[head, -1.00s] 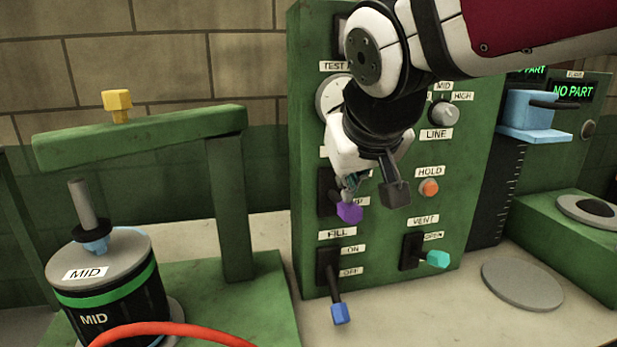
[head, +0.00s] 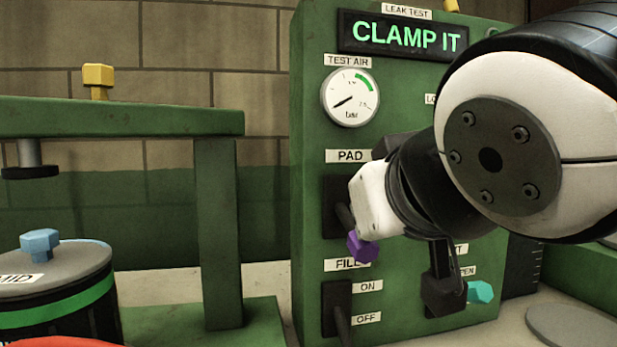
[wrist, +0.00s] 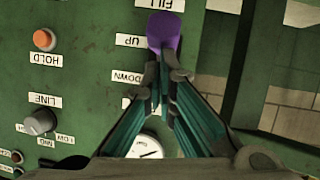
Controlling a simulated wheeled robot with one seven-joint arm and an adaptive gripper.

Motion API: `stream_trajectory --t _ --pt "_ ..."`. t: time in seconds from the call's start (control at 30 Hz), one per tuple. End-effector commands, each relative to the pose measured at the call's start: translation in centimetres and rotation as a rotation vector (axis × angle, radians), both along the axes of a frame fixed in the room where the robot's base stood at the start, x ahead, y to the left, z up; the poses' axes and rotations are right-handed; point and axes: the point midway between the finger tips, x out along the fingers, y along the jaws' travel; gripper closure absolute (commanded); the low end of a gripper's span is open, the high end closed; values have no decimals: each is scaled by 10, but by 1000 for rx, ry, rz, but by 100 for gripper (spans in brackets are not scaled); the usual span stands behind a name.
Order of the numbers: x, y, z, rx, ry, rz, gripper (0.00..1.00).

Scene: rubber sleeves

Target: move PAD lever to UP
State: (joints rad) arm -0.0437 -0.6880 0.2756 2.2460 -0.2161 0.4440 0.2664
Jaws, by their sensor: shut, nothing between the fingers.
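The PAD lever, with a purple knob (head: 362,247), is on the green panel's left side. In the head view its shaft slants down out of the dark slot plate under the PAD label (head: 350,156). The wrist view is upside down; there the purple knob (wrist: 164,30) is beside the UP label (wrist: 130,41), with the DOWN label (wrist: 128,77) on the far side from FILL. My gripper (wrist: 166,78) is shut and empty, its tips at the lever just behind the knob. I cannot tell whether they touch. In the head view my gripper's body hides its fingertips.
The display (head: 405,36) reads CLAMP IT. The FILL lever (head: 342,323) stands below, the teal VENT knob (head: 480,291) to the right. At left, a press pad (head: 30,172) hangs above the drum's blue cap (head: 40,243). A gauge (head: 350,97) is above PAD.

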Motion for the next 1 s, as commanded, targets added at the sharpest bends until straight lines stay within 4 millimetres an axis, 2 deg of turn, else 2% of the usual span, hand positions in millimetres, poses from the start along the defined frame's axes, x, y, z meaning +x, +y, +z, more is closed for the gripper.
stream_trajectory --t 0.07,0.13,0.7,1.0 --pt "0 0 -9 7 -34 0 100" --pt "0 0 -3 5 -26 0 100" --pt "0 0 12 6 -23 -1 100" --pt "0 0 14 6 -23 -1 100"
